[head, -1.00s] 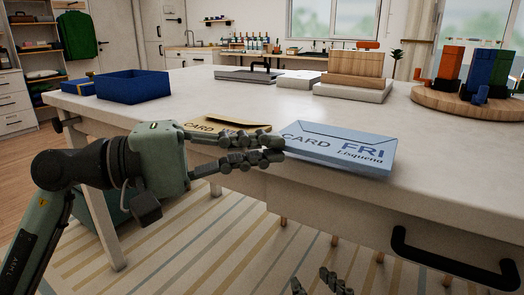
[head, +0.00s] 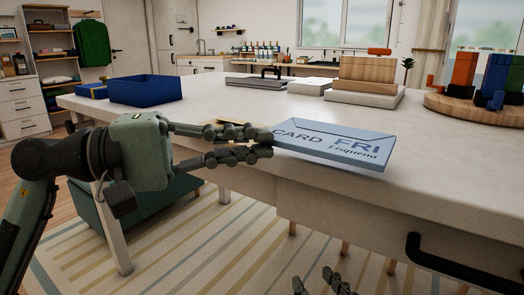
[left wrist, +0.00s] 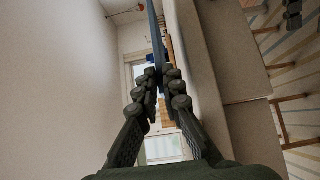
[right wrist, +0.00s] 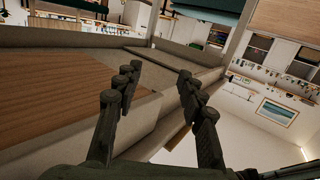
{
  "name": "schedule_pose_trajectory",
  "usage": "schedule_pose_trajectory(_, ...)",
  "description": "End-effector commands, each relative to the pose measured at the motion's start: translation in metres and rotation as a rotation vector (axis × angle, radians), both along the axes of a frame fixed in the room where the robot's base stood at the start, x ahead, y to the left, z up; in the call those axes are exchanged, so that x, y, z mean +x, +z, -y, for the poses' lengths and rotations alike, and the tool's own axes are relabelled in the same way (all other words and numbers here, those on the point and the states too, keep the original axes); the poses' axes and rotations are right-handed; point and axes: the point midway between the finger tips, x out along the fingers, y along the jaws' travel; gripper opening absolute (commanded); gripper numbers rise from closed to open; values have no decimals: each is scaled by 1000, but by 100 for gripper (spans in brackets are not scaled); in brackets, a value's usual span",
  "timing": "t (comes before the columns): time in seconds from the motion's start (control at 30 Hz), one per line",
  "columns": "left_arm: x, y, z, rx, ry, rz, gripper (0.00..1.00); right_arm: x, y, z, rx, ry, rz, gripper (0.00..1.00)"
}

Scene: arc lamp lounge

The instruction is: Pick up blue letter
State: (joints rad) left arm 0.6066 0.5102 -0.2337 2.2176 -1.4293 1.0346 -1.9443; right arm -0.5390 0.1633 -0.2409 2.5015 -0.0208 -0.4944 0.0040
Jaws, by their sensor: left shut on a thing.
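The blue letter (head: 333,143) is a flat light-blue envelope marked "CARD" and "FRI", at the front edge of the pale table. My left gripper (head: 268,143) is shut on its left end. In the left wrist view the letter (left wrist: 155,35) shows edge-on as a thin blue strip between the fingertips (left wrist: 160,85). I cannot tell how far the letter is above the table. My right gripper (head: 322,285) shows only its fingertips at the bottom of the head view. In the right wrist view it is open and empty (right wrist: 157,82).
A yellowish card (head: 221,129) lies on the table (head: 240,98) behind my left fingers. A blue box (head: 146,90) stands at the back left. Wooden and white blocks (head: 365,85) and a round wooden board (head: 480,107) stand to the right. A black drawer handle (head: 460,268) juts out below.

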Motion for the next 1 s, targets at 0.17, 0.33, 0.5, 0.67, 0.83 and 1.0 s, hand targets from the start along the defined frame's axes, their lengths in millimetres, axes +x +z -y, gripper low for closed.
schedule_pose_trajectory(0.17,-1,2,-11,1,1,0,0,-1,23,-12,53,23,111,40)
schedule_pose_trajectory(0.33,-3,6,-21,0,2,1,0,-4,47,-21,104,42,214,40)
schedule_pose_trajectory(0.5,-4,10,-33,0,3,1,0,-10,70,-27,157,58,327,40)
schedule_pose_trajectory(0.67,-6,14,-46,0,3,0,0,-17,93,-29,208,68,442,40)
schedule_pose_trajectory(0.83,-9,20,-64,1,3,2,0,-26,114,-27,258,70,576,40)
schedule_pose_trajectory(1.0,-13,29,-88,0,3,1,0,-36,132,-19,295,63,722,40)
